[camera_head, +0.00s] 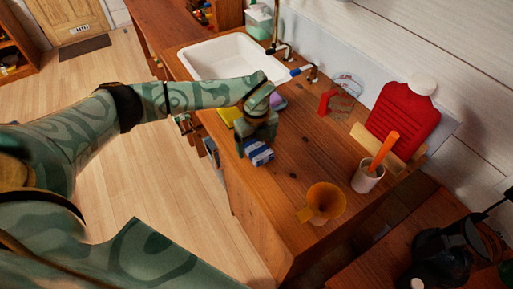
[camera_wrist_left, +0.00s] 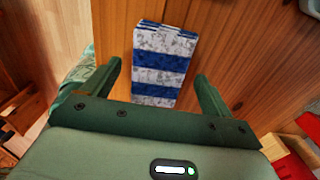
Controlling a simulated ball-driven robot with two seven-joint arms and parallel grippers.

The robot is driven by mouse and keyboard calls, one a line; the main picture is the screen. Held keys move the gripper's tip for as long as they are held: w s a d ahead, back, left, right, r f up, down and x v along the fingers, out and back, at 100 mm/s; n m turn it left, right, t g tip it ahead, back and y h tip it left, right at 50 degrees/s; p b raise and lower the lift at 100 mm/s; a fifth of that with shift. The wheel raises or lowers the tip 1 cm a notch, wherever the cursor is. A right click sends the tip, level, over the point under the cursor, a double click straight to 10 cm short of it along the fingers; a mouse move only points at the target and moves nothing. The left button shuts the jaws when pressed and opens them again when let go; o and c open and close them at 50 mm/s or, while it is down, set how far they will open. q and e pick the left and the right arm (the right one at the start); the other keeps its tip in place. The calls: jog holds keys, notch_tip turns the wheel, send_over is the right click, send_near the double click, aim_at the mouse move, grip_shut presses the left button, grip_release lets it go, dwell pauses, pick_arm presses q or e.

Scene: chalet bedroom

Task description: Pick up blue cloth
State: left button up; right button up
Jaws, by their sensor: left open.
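The blue cloth (camera_head: 258,152) is folded, with blue and patterned white stripes. It lies on the wooden counter (camera_head: 297,172) near its front edge. In the left wrist view the cloth (camera_wrist_left: 164,62) lies between and beyond the two fingers. My left gripper (camera_head: 252,143) is right at the cloth in the head view and hides part of it. In the left wrist view my left gripper (camera_wrist_left: 160,85) is open, with a finger on each side of the cloth's near end. I cannot tell how high the fingertips are above the counter. My right gripper is not in view.
A white sink (camera_head: 222,58) is behind the gripper. A yellow cloth or sponge (camera_head: 229,115) lies close by. To the right are a brass funnel (camera_head: 322,203), a cup (camera_head: 367,176) with an orange utensil and a red hot-water bottle (camera_head: 403,118). A coffee maker (camera_head: 447,250) stands lower right.

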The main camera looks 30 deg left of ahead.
aim_at(256, 145)
pick_arm(q)
jog(key=c, duration=1.1)
jog(key=shift+o, duration=0.2)
jog(key=shift+r, duration=0.1)
jog(key=shift+r, duration=0.2)
notch_tip(256, 145, up, 2)
jog(key=shift+r+p, duration=0.2)
jog(key=shift+p, duration=0.3)
jog(key=s+d+r+p, duration=0.3)
jog(key=s+r, duration=0.7)
jog(key=s, duration=0.3)
jog(key=shift+s+p, duration=0.3)
jog(key=shift+s, duration=0.05)
jog(key=shift+d, duration=0.1)
